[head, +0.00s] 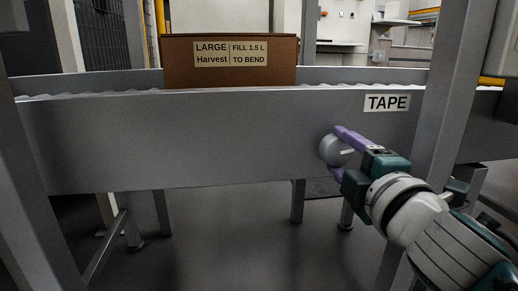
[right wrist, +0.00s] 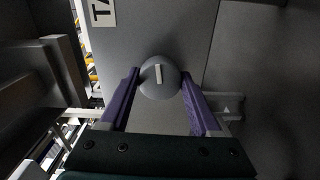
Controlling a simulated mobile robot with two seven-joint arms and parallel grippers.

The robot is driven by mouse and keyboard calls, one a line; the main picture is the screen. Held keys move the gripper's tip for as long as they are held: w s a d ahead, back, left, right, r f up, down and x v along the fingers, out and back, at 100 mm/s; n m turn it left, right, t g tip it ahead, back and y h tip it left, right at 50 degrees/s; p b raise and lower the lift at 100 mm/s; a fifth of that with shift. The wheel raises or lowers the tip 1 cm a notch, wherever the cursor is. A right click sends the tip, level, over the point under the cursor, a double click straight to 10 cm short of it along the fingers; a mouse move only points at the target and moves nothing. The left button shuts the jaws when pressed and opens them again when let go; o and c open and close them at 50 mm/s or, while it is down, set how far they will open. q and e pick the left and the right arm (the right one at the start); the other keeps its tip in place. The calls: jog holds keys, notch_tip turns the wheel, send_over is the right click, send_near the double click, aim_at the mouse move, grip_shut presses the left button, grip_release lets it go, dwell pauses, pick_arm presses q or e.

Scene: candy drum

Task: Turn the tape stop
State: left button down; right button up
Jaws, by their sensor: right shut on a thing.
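The tape stop is a round grey knob (head: 330,150) with a pale bar mark, on the conveyor's grey side panel below the TAPE label (head: 387,103). The knob also shows in the right wrist view (right wrist: 160,80), its mark close to upright there. My right gripper (head: 340,152) has purple fingers, one on each side of the knob, and is shut on it. In the right wrist view the fingers (right wrist: 160,92) flank the knob's left and right edges. My left gripper is not in view.
A brown box (head: 230,75) labelled LARGE Harvest stands on the conveyor behind the side panel (head: 180,140). Grey uprights stand at the left (head: 30,170) and right (head: 455,90), the right one close to my right arm. The floor below the panel is open between the legs.

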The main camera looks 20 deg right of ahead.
jog(key=shift+m, duration=0.7)
jog(key=o, duration=1.4)
jog(key=shift+s, duration=0.1)
jog(key=shift+s+a, duration=0.15)
jog(key=shift+s, duration=0.2)
jog(key=p+v, duration=0.1)
jog(key=v, duration=0.8)
jog(key=shift+s+p, duration=0.1)
jog(key=shift+p, duration=0.2)
